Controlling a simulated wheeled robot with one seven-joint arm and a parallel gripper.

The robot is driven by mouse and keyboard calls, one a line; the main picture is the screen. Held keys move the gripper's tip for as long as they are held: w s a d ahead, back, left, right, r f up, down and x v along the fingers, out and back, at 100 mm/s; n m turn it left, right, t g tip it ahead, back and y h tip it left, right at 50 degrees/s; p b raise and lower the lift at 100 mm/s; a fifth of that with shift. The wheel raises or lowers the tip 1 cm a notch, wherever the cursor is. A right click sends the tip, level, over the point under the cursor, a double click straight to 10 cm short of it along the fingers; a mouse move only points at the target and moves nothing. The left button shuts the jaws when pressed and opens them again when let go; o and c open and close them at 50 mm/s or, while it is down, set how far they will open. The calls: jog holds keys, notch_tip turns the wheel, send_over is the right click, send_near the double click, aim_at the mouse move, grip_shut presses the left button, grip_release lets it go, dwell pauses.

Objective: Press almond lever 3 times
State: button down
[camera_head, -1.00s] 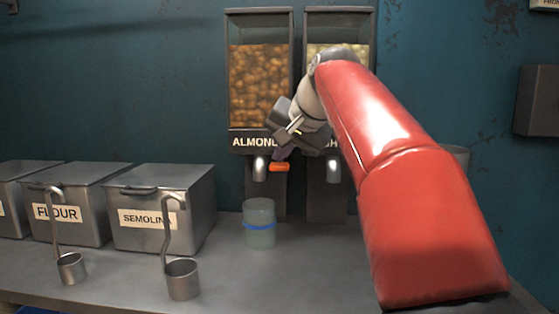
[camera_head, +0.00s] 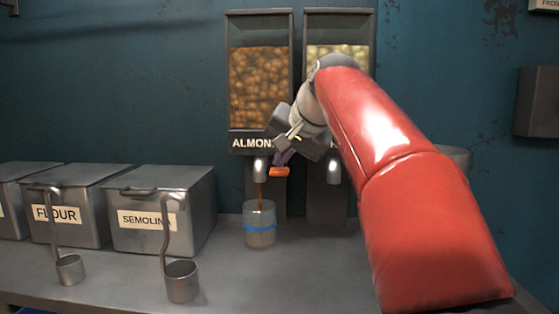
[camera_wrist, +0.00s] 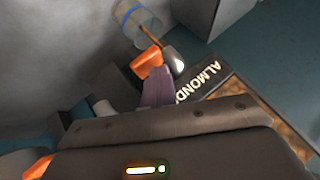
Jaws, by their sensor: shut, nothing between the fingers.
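The almond dispenser (camera_head: 258,90) stands against the wall, its clear bin holding brown almonds above the ALMOND label. Its metal spout (camera_head: 260,172) has an orange lever (camera_head: 279,172) at its right side. A brown stream falls from the spout into a translucent cup (camera_head: 259,238) with a blue band. My gripper (camera_head: 281,157) is shut and empty, its tips at the orange lever. In the wrist view, the purple-grey fingers (camera_wrist: 157,88) meet the orange lever (camera_wrist: 147,62), with the stream and cup (camera_wrist: 137,22) beyond.
A second dispenser (camera_head: 326,200) with pale contents stands to the right, partly hidden by my arm. Metal bins labelled FLOUR (camera_head: 85,222) and SEMOLINA (camera_head: 180,235) stand left, with ladles hooked on them. The counter (camera_head: 225,285) is clear in front of the cup.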

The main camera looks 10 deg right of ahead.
jog(key=shift+r+p, duration=1.65)
jog(key=shift+p, duration=0.3)
notch_tip(320, 180, up, 3)
jog(key=p, duration=0.3)
jog(key=shift+r+p, duration=0.45)
jog(key=shift+r, duration=0.5)
dwell(1.0)
